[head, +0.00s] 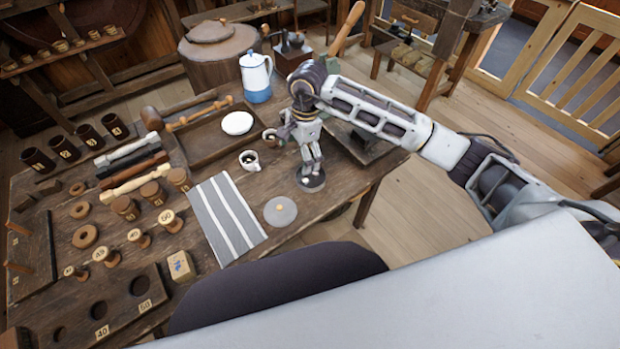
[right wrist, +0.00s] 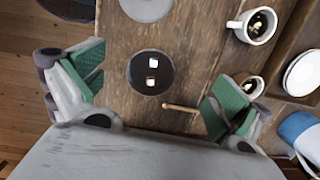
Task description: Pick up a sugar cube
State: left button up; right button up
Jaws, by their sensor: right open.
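Two small white sugar cubes (right wrist: 152,80) lie on a dark round dish (right wrist: 135,84) in the right wrist view. They sit close together near the middle of the dish. My right gripper (right wrist: 152,92) is open and empty, its green-padded fingers wide apart on either side of the dish. In the head view my right gripper (head: 311,166) points down over the dark dish (head: 312,184) near the table's right edge. The gripper hides most of the dish there, and I cannot make out the cubes in that view. My left gripper is not in view.
A white mug (head: 250,161) with dark contents stands left of the gripper. A grey disc (head: 280,211) and a striped cloth (head: 226,218) lie nearer. A blue-and-white pot (head: 256,78) stands behind. A thin wooden handle (right wrist: 182,107) lies beside the dish, near the right finger.

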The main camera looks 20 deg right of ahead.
jog(key=d, duration=0.1)
jog(key=w+d+h, duration=0.1)
jog(key=d, duration=0.1)
jog(key=shift+d+r+h, duration=0.15)
jog(key=shift+r+h, duration=0.05)
jog(key=shift+h, duration=0.1)
send_over(311, 180)
jog(key=f, duration=0.8)
jog(key=shift+a+f, duration=0.15)
jog(key=shift+a, duration=0.15)
jog(key=shift+f, duration=0.15)
jog(key=shift+f, duration=0.1)
jog(key=shift+w+d+f+p, duration=0.15)
jog(key=shift+f+p, duration=0.1)
jog(key=shift+f, duration=1)
jog(key=shift+s+d+f+p, duration=0.15)
jog(key=shift+f+p, duration=0.1)
jog(key=shift+f, duration=1)
jog(key=shift+w, duration=0.1)
jog(key=c, duration=0.9)
